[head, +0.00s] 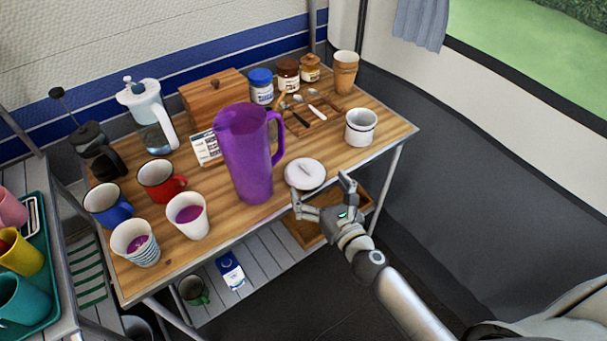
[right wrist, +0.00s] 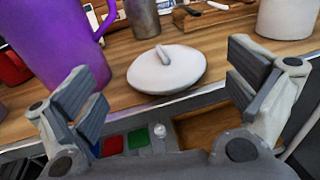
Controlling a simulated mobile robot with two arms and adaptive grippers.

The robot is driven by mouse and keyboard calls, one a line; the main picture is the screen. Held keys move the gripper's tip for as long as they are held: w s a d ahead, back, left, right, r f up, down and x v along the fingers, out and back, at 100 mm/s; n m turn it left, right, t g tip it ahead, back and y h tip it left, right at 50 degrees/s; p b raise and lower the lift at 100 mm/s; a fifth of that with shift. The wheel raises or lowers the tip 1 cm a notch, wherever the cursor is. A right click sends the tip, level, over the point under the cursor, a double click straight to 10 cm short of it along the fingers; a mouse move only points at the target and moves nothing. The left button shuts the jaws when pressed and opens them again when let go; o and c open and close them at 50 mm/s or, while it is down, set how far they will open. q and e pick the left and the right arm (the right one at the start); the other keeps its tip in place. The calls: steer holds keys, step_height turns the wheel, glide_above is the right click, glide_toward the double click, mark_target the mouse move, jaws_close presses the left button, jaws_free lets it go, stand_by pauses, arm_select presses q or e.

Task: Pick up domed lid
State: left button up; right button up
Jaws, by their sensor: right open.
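The domed lid (head: 305,174) is white and round with a small bar handle on top. It lies flat near the front edge of the wooden table (head: 330,148). In the right wrist view the lid (right wrist: 167,69) sits ahead, between the two fingers and beyond their tips. My right gripper (head: 324,199) is open and empty, just in front of the lid at the table's edge. It also shows in the right wrist view (right wrist: 165,90). My left gripper is not in view.
A tall purple pitcher (head: 245,155) stands just left of the lid. A white enamel pot (head: 360,127) stands to its right, and spoons (head: 315,104) lie behind it. Several cups and mugs crowd the table's left. The lower shelf holds a wooden tray (head: 302,233).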

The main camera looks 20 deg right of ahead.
mark_target(308, 173)
steer(key=shift+w+a+f, duration=0.15)
steer(key=shift+w+a, duration=0.05)
steer(key=shift+w, duration=1.1)
steer(key=shift+w+a+f, duration=0.15)
steer(key=shift+w, duration=1.1)
steer(key=shift+w+a+f, duration=0.15)
steer(key=shift+w+a, duration=0.05)
steer(key=shift+w, duration=1.1)
steer(key=c, duration=0.6)
